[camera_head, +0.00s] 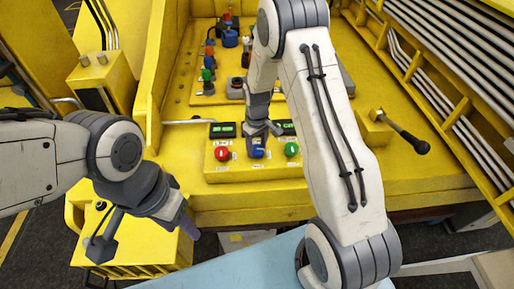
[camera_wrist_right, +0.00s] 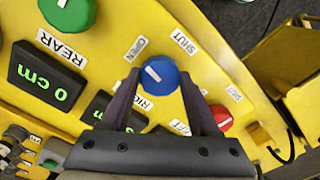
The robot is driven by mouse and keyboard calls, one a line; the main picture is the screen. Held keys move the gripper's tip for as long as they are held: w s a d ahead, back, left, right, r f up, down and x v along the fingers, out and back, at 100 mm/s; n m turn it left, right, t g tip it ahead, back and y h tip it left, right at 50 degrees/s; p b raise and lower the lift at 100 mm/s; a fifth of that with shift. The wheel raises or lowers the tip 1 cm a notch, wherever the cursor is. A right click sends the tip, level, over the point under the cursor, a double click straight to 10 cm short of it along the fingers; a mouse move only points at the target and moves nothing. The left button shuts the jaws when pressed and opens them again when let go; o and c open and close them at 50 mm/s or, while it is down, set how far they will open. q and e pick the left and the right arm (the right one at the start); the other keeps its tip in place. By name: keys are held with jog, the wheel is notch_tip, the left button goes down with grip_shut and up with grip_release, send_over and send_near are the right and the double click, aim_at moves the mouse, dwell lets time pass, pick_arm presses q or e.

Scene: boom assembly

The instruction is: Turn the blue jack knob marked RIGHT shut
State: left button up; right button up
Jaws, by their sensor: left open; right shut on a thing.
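The blue knob marked RIGHT (camera_wrist_right: 159,77) sits on the yellow panel in the right wrist view. Its label is partly hidden by my gripper. My right gripper (camera_wrist_right: 160,108) has one finger on each side of this knob and is shut on it. The white line on the knob slants toward the upper left, on the OPEN label's (camera_wrist_right: 135,48) side; the SHUT label (camera_wrist_right: 184,41) is at the upper right. In the head view the blue knob (camera_head: 257,153) shows below my right gripper (camera_head: 258,136). My left gripper (camera_head: 182,214) is open and empty, away from the panel.
A red knob (camera_head: 221,153) and a green knob (camera_head: 291,149) flank the blue one. A green-lit display (camera_head: 223,130) is behind the red knob. A black-handled lever (camera_head: 410,138) stands to the right. Several coloured parts stand on the yellow deck behind.

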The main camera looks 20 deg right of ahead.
jog(key=m+b, duration=0.1)
jog(key=m, duration=0.2)
jog(key=shift+m, duration=0.4)
jog(key=m+b, duration=0.1)
jog(key=m, duration=0.3)
jog(key=m+b, duration=0.1)
jog(key=m, duration=0.3)
jog(key=shift+m, duration=0.4)
jog(key=shift+r+m+b, duration=0.1)
jog(key=shift+m+b, duration=0.4)
jog(key=shift+m, duration=1.2)
jog(key=o, duration=1.4)
jog(key=shift+c, duration=0.2)
